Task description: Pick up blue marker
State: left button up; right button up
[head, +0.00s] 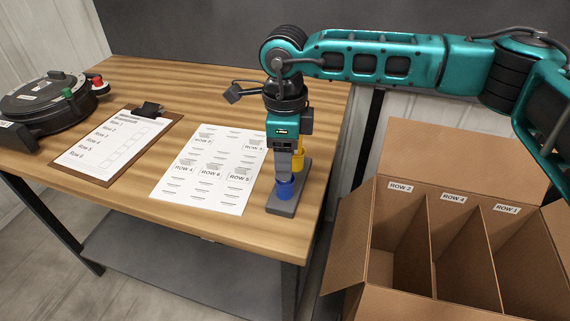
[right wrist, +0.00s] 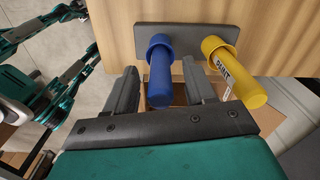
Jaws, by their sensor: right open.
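The blue marker (head: 285,189) stands upright in a dark grey holder (head: 287,208) near the table's right edge. A yellow marker (head: 298,161) stands behind it in the same holder. My right gripper (head: 283,165) points down directly over the blue marker and hides its upper part in the head view. In the right wrist view the blue marker (right wrist: 160,75) lies between the two open fingers (right wrist: 158,82), with a visible gap on each side. The yellow marker (right wrist: 233,72) is outside the right finger. My left gripper is not in the head view.
A printed sheet (head: 209,169) with row labels lies left of the holder. A clipboard (head: 117,146) and a round black seed meter (head: 44,101) are farther left. A cardboard box (head: 345,241) with labelled compartments stands right of the table. The table's front middle is clear.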

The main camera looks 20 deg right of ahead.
jog(key=shift+f, duration=0.9)
grip_shut()
